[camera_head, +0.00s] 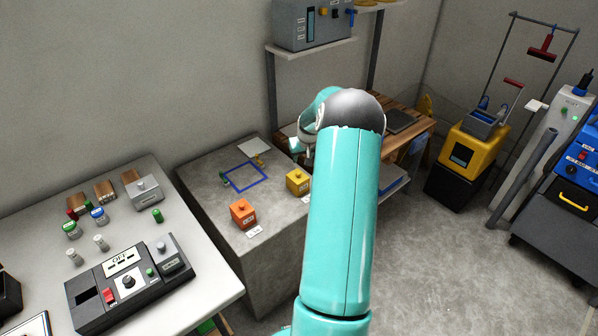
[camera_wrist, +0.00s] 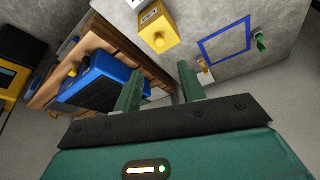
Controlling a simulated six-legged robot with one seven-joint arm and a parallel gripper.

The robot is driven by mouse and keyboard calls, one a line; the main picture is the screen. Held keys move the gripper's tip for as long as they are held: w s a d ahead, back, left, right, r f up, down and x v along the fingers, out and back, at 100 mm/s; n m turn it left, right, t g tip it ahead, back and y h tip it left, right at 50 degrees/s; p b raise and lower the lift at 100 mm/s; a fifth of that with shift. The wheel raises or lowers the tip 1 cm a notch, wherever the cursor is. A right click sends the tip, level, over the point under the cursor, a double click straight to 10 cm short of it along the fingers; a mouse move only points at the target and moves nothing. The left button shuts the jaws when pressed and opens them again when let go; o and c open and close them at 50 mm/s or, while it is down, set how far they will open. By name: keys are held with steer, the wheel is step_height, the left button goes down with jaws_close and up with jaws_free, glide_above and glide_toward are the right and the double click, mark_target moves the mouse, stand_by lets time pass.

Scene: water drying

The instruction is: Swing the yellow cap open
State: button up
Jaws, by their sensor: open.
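A yellow cap-like block (camera_head: 298,181) with a small knob on top sits on the grey concrete block (camera_head: 262,262). It also shows at the top of the wrist view (camera_wrist: 156,24), apart from my fingers. A small yellow piece (camera_head: 260,161) is by a white plate (camera_head: 254,147) further back; the wrist view shows it too (camera_wrist: 205,78). I cannot tell whether either yellow thing is hinged. My gripper (camera_wrist: 160,82) is open, with nothing seen between its green fingers. In the head view the gripper is mostly hidden behind my arm.
An orange block (camera_head: 243,213) and a blue square outline (camera_head: 246,177) are on the concrete top. A white table (camera_head: 210,292) with a control box (camera_head: 130,281) stands at left. A wooden bench (camera_head: 412,128) stands behind my arm.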

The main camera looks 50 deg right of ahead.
mark_target(299, 173)
steer(key=x, duration=1.2)
steer(key=shift+f, duration=0.25)
jaws_close()
